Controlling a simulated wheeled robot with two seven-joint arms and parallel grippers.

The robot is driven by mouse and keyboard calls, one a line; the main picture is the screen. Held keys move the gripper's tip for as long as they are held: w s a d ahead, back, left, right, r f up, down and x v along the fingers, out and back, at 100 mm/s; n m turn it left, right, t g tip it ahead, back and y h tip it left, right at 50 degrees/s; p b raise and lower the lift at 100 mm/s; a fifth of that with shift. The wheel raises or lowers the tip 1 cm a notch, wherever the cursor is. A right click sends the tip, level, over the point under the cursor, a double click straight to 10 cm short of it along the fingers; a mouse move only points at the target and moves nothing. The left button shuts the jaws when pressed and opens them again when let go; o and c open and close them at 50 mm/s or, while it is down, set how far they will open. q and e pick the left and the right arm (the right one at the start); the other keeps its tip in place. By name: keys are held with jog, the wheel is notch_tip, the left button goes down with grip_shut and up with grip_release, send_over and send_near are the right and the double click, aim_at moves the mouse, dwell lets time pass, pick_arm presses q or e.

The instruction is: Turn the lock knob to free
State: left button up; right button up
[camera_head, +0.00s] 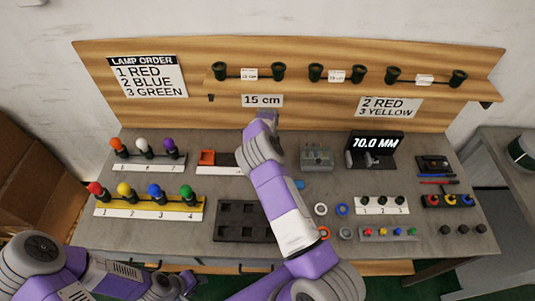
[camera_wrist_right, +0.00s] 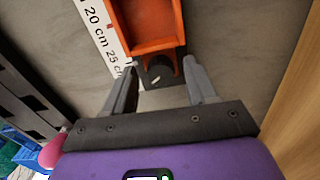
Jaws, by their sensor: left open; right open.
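The dark round lock knob (camera_wrist_right: 160,70) has a white mark on its top, lying at a slant. It sits at the near end of an orange open-topped slider (camera_wrist_right: 148,25) beside a white centimetre scale (camera_wrist_right: 98,28). In the head view the orange slider (camera_head: 207,157) and scale (camera_head: 222,168) lie left of my right arm; I cannot make out the knob there. My right gripper (camera_wrist_right: 161,66) is open, its fingertips on either side of the knob, with no clear contact. My left gripper (camera_head: 180,283) is open and empty at the lower left, off the bench.
A dark tray with square pockets (camera_head: 238,234) lies just left of my right arm.

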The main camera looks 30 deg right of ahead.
jog(key=c, duration=1.1)
jog(key=shift+o, duration=0.2)
jog(key=shift+w+n+b, duration=0.1)
jog(key=shift+n+b, duration=0.6)
jog(key=shift+n, duration=0.3)
jog(key=n, duration=0.2)
jog(key=shift+n+b, duration=0.3)
jog(key=shift+b, duration=0.05)
jog(key=o, duration=1.1)
jog(key=shift+c, duration=0.2)
